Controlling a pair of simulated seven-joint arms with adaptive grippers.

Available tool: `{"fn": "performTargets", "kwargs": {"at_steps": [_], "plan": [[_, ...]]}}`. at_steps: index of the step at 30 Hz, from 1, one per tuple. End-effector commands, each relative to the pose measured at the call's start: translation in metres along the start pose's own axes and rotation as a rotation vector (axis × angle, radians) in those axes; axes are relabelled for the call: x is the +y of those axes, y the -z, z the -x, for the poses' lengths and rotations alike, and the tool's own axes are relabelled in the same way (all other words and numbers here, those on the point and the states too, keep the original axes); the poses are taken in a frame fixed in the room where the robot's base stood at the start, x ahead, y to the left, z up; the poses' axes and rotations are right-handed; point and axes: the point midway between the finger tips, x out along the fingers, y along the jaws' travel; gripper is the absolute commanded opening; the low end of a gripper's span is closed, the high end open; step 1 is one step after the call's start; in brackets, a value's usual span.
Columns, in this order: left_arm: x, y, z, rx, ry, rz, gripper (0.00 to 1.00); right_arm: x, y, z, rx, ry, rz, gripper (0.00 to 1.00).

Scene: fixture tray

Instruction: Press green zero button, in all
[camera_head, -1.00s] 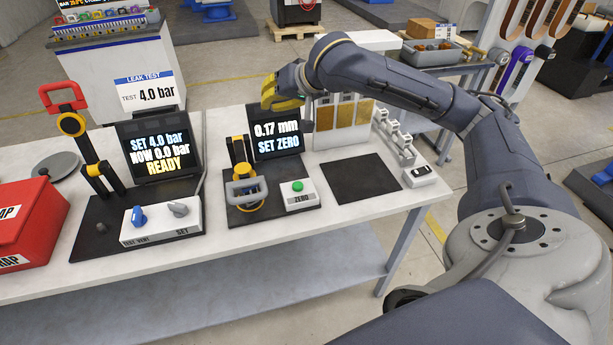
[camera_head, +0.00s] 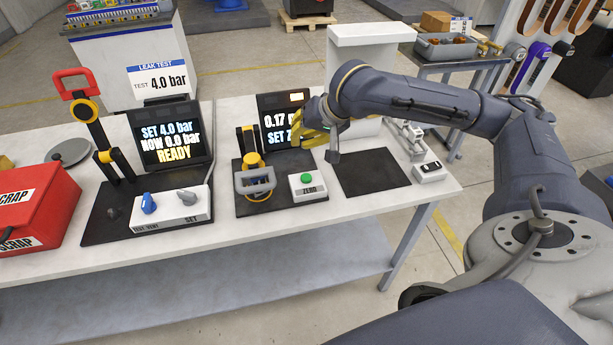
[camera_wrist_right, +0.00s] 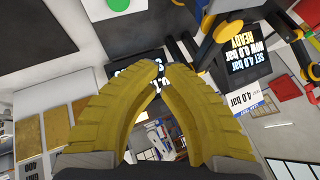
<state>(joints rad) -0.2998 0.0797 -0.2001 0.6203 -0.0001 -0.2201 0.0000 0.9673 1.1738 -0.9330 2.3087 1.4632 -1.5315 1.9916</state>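The green button (camera_head: 307,178) sits on top of a white box marked ZERO (camera_head: 309,190) on a black base, on the bench. Its top looks raised and nothing touches it. My right gripper (camera_head: 318,130), with yellow fingers, hangs above and behind the button, in front of the screen (camera_head: 283,118), and hides part of its text. In the right wrist view the fingertips (camera_wrist_right: 165,66) meet with nothing between them. A green spot on a white box (camera_wrist_right: 118,4) shows at that view's top edge, likely the button. My left gripper is not in view.
A grey-handled clamp fixture (camera_head: 254,182) stands just left of the button box. Farther left is the leak-test station with a blue knob (camera_head: 148,203) and a red scrap box (camera_head: 34,208). A black mat (camera_head: 370,172) right of the button is bare.

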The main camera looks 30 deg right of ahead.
Motion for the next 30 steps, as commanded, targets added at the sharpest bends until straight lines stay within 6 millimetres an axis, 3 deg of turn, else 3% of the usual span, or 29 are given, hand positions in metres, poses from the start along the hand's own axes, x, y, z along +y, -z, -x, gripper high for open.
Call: {"fn": "performTargets", "kwargs": {"at_steps": [30], "plan": [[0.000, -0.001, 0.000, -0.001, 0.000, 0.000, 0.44, 0.036, -0.036, -0.067, -0.001, 0.000, 0.000, 0.00]]}}
